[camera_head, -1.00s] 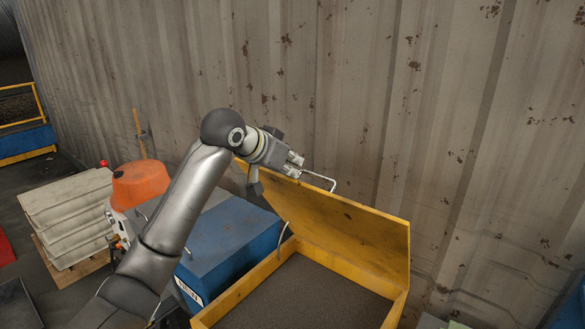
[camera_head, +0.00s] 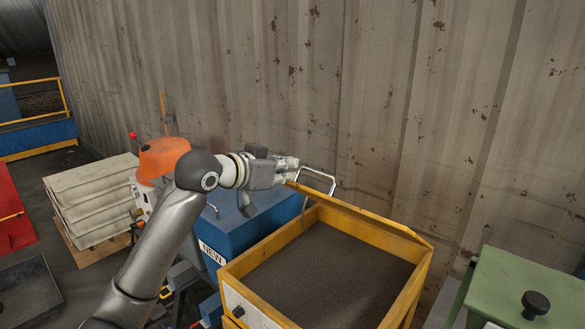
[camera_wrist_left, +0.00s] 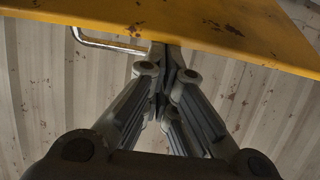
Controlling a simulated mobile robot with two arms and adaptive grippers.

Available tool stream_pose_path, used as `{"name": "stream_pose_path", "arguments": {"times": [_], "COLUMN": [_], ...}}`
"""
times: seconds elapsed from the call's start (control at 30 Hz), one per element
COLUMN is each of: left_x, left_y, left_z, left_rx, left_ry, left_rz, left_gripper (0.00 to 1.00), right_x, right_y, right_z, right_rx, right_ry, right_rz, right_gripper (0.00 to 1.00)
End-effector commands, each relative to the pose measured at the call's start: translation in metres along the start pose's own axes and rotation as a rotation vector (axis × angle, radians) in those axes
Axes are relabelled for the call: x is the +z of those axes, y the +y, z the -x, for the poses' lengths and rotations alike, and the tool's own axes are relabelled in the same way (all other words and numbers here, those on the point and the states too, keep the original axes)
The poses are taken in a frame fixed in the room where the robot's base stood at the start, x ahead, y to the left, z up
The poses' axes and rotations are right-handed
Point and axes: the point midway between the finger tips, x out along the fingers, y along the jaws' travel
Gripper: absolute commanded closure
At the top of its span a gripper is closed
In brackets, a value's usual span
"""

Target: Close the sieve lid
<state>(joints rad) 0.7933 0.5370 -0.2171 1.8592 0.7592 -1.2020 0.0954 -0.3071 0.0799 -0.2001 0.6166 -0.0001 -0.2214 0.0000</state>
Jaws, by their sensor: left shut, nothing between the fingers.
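The yellow sieve box (camera_head: 408,295) stands open at the lower right, its tray of dark grain (camera_head: 335,275) uncovered. Its yellow lid (camera_head: 365,214) is raised along the back side and shows nearly edge-on. A metal handle (camera_head: 320,174) sticks up at the lid's left end. My left gripper (camera_head: 294,171) is shut and empty at that left end, beside the handle. In the left wrist view, my fingertips (camera_wrist_left: 165,66) meet at the edge of the rust-spotted lid (camera_wrist_left: 215,24), close to the handle (camera_wrist_left: 105,42). Contact is hard to tell. My right gripper is out of view.
A blue box (camera_head: 255,222) stands left of the sieve, below my left arm. A green machine (camera_head: 500,285) with a black knob stands at the right. The corrugated wall (camera_head: 400,110) rises behind. An orange-topped machine (camera_head: 160,157) and stacked pale slabs (camera_head: 95,200) stand farther left.

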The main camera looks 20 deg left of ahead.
Motion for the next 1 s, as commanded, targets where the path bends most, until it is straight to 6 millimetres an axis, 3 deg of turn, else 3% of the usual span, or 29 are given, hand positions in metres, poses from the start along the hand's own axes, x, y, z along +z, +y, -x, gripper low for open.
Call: {"name": "stream_pose_path", "arguments": {"times": [0.03,0.2,0.9,1.0], "left_x": [0.021,0.049,0.142,0.154], "left_y": [0.0,-0.001,0.0,0.001], "left_z": [-0.002,0.005,0.026,0.026], "left_rx": [-0.001,-0.001,0.001,0.003], "left_ry": [0.015,0.079,0.279,0.311], "left_rz": [0.0,0.001,0.001,0.001], "left_gripper": [1.0,1.0,1.0,1.0], "right_x": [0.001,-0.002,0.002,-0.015], "right_y": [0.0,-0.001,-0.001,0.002], "right_z": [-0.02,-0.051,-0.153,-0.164], "right_rx": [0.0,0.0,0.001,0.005], "right_ry": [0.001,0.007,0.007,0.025], "right_rz": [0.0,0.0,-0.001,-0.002], "right_gripper": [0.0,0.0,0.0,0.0]}}
